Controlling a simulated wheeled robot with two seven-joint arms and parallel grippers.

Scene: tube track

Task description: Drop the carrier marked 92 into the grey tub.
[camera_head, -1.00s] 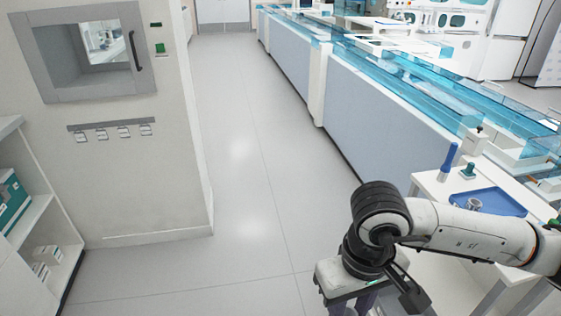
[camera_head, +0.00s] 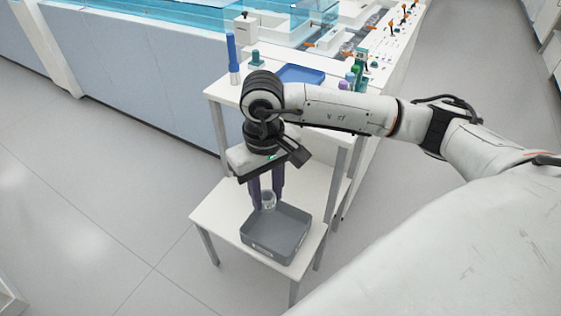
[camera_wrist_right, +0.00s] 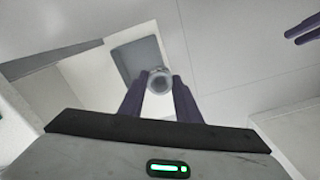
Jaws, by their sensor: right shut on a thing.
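My right gripper (camera_head: 266,194) points down and is shut on a small clear, round carrier (camera_head: 269,201). The carrier also shows between the fingertips in the right wrist view (camera_wrist_right: 160,80). No number is readable on it. The grey tub (camera_head: 262,252) stands on a low white table, and the held carrier appears over its back left part in the head view. The exact height above the tub is hard to tell. The tub shows behind the carrier in the wrist view (camera_wrist_right: 132,58). Dark fingers, apparently my left gripper (camera_wrist_right: 305,30), show at the wrist view's right edge.
A higher white table behind holds a blue tray (camera_head: 300,74), a blue bottle (camera_head: 233,58) and several small coloured items. The low table (camera_head: 218,210) has bare surface left of the tub. The long bench (camera_head: 150,85) runs along the back. Floor at left is clear.

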